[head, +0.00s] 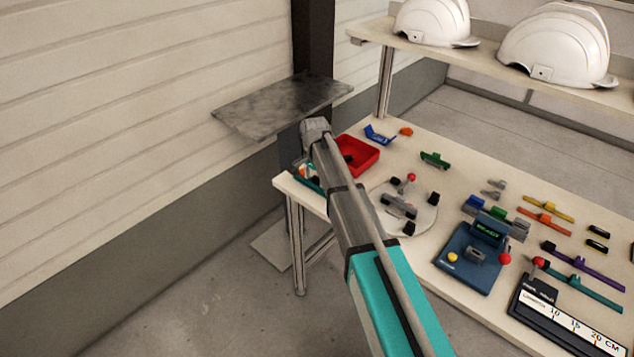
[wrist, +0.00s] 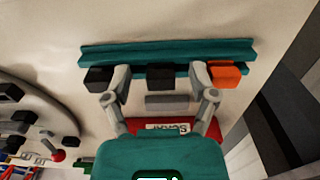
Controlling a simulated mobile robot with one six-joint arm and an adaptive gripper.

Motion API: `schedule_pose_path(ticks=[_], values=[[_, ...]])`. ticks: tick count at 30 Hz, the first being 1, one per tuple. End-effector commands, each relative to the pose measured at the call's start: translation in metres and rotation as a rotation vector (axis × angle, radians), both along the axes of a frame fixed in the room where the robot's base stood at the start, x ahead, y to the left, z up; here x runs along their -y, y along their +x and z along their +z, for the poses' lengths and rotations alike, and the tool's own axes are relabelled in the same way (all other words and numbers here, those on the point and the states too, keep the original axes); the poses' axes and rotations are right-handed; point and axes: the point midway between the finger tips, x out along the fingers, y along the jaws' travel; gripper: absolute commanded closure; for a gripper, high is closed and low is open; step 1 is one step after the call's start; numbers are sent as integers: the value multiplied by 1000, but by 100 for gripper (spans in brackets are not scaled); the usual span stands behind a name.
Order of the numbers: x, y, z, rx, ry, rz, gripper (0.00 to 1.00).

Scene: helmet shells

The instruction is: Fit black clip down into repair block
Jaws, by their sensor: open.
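In the wrist view, my gripper (wrist: 160,84) is open, its two grey fingers spread over a teal rack (wrist: 165,52). A black clip (wrist: 160,77) sits on the rack between the fingers, with a gap on each side. Another black clip (wrist: 99,77) is by the left finger, and an orange clip (wrist: 225,74) is by the right finger. In the head view my arm hides the gripper and most of the rack (head: 312,184). I cannot tell for sure which part is the repair block; a grey block (head: 399,206) sits on a round plate.
A red tray (head: 366,154) stands beside the rack and shows in the wrist view (wrist: 205,127) under my gripper. A blue device (head: 462,275), coloured strips and a ruler gauge (head: 570,325) fill the table's right. White helmets (head: 556,45) stand on the shelf above.

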Motion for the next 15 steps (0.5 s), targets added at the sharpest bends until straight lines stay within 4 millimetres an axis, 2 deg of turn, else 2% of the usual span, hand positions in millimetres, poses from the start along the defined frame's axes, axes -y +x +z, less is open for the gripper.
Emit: schedule_pose_path(ticks=[9,15], values=[[0,0,0,0,0,0,28],[0,0,0,0,0,0,65]])
